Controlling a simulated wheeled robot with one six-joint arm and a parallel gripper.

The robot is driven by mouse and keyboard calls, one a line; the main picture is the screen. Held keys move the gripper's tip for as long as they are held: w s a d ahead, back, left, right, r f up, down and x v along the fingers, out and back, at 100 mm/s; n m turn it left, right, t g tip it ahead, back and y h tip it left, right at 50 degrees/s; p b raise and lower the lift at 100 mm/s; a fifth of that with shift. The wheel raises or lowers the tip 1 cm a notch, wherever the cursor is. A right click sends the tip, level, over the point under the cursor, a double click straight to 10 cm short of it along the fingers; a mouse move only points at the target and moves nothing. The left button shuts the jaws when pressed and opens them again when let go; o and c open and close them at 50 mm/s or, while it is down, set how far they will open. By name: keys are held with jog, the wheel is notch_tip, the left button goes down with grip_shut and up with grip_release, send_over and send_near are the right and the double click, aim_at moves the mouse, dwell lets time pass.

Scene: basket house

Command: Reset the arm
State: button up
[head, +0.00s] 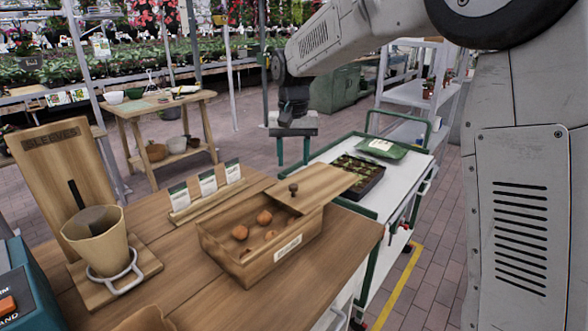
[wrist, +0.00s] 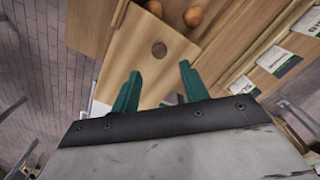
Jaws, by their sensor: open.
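My arm reaches in from the upper right in the head view, and my gripper (head: 293,150) hangs above the far side of the wooden table, pointing down. Its two green fingers are apart with nothing between them, as the wrist view (wrist: 158,90) also shows. Below it is a wooden box (head: 265,262) with several brown bulbs (head: 240,232) inside. The box's wooden lid (head: 318,184) is slid partly off toward the right and has a dark round knob (head: 293,188).
Seed packets (head: 208,183) stand in a wooden rack behind the box. A sleeve holder (head: 58,170) with a paper cone stands at left. A white cart (head: 400,175) with a seedling tray (head: 357,176) and green bag (head: 381,147) adjoins the table at right.

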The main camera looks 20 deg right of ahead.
jog(key=shift+r, duration=0.35)
jog(key=shift+s+f+n, duration=0.15)
jog(key=shift+f+n, duration=0.05)
jog(key=shift+n, duration=0.1)
jog(key=s+d, duration=0.3)
jog(key=s, duration=0.9)
jog(key=s+d+n+t, duration=0.1)
jog(key=s+d, duration=0.2)
jog(key=s, duration=0.9)
jog(key=s+d+n, duration=0.1)
jog(key=s+d, duration=0.2)
jog(key=s, duration=1)
